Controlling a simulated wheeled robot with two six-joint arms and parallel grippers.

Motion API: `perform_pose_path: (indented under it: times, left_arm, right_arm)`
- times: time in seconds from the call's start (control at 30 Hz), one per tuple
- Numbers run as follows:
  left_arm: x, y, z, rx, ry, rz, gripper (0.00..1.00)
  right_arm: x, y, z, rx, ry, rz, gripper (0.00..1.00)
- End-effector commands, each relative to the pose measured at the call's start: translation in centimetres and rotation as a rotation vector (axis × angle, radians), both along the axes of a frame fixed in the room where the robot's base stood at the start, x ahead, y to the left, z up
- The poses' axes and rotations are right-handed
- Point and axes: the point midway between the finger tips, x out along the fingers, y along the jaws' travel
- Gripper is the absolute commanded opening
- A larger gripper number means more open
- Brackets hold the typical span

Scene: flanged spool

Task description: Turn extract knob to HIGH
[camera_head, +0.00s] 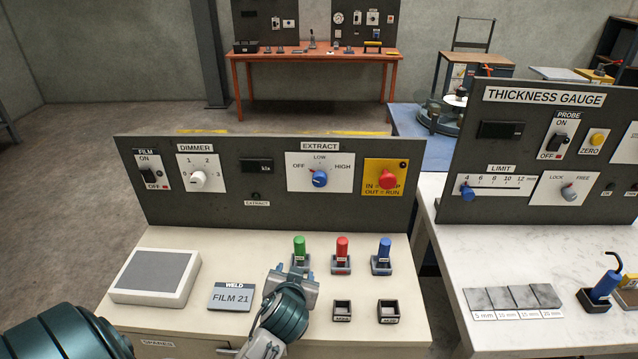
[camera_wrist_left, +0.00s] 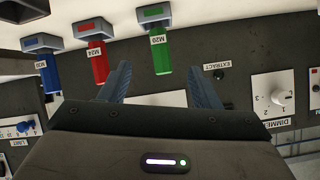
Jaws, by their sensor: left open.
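The extract knob (camera_head: 320,179) is a blue knob on a white plate marked OFF, LOW and HIGH, on the dark upright panel in the head view. A small reddish mark at its upper left appears to face OFF. My left gripper (camera_head: 291,274) is over the bench, in front of and below the knob, apart from it. In the left wrist view, which looks upside down, my left gripper (camera_wrist_left: 160,88) is open and empty. A strip of white plate shows between its fingers; the knob itself is hidden there. My right gripper is not in view.
Green (camera_head: 300,247), red (camera_head: 342,250) and blue (camera_head: 385,251) pegs stand in holders between the gripper and the panel. The white dimmer knob (camera_head: 198,179) is left of the extract plate; a red stop button (camera_head: 387,179) is right of it. A FILM 21 block (camera_head: 231,297) lies left.

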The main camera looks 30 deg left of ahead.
Motion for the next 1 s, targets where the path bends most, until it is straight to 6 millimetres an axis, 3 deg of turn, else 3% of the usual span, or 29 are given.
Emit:
perform_pose_path:
  times: [0.03, 0.2, 0.4, 0.57, 1.0]
  left_arm:
    - [2.0, 0.5, 1.3, 0.025, -0.069, 0.012, 0.57]
    - [8.0, 1.6, 6.5, 0.116, -0.308, 0.03, 0.57]
    - [11.9, 1.7, 10.4, 0.178, -0.465, 0.012, 0.57]
    - [13.4, 2.4, 11.1, 0.189, -0.483, 0.007, 0.57]
    - [19.9, 6.4, 11.0, 0.186, -0.48, 0.009, 0.57]
  right_arm:
    - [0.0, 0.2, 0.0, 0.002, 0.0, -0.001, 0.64]
    - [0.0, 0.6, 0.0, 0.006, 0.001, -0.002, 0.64]
    - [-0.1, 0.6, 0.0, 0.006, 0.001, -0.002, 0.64]
    - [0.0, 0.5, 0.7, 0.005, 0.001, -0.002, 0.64]
    - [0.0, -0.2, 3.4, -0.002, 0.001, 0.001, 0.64]
